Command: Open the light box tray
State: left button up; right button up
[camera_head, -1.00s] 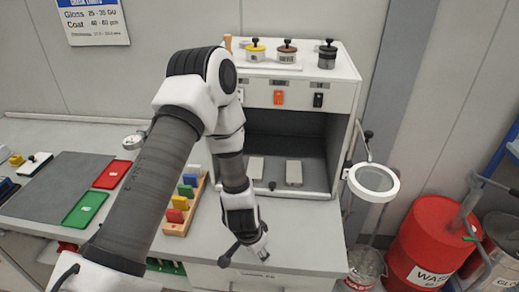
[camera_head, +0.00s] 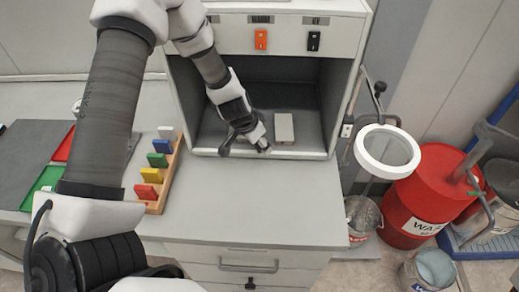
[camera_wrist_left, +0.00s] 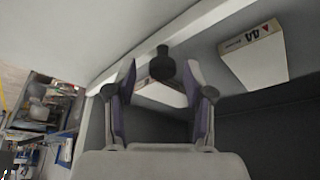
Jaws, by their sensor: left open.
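The light box (camera_head: 345,38) is a white cabinet with an open dark bay. Its grey tray floor (camera_head: 308,128) has a pale front lip (camera_head: 315,155). My left gripper (camera_head: 246,148) is open at the bay's front edge, left of a pale block (camera_head: 284,127). In the left wrist view, a black knob (camera_wrist_left: 161,66) stands at the pale lip, just beyond and between the fingertips (camera_wrist_left: 159,80). A pale block (camera_wrist_left: 160,94) shows between the fingers, and another (camera_wrist_left: 256,58) lies to the right. The knob is hidden behind my gripper in the head view. My right gripper is out of view.
A rack of coloured blocks (camera_head: 160,180) stands left of the box. A ring magnifier (camera_head: 388,150) and red waste drum (camera_head: 435,185) stand right. The counter (camera_head: 245,205) before the bay is clear, above a drawer handle (camera_head: 248,267).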

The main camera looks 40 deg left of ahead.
pick_arm(q)
jog(key=shift+w+a+f, duration=0.15)
jog(key=shift+w+f, duration=0.1)
jog(key=shift+w, duration=0.05)
jog(key=shift+s+a+r, duration=0.1)
jog(key=shift+s+r, duration=0.25)
jog(key=shift+s, duration=0.1)
jog(key=shift+c, duration=0.3)
jog(key=shift+s+r, duration=0.15)
jog(key=shift+s, duration=0.05)
jog(key=c, duration=0.5)
grip_shut()
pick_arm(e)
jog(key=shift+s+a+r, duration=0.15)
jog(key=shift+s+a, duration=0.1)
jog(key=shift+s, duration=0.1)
pick_arm(q)
jog(key=shift+s, duration=0.1)
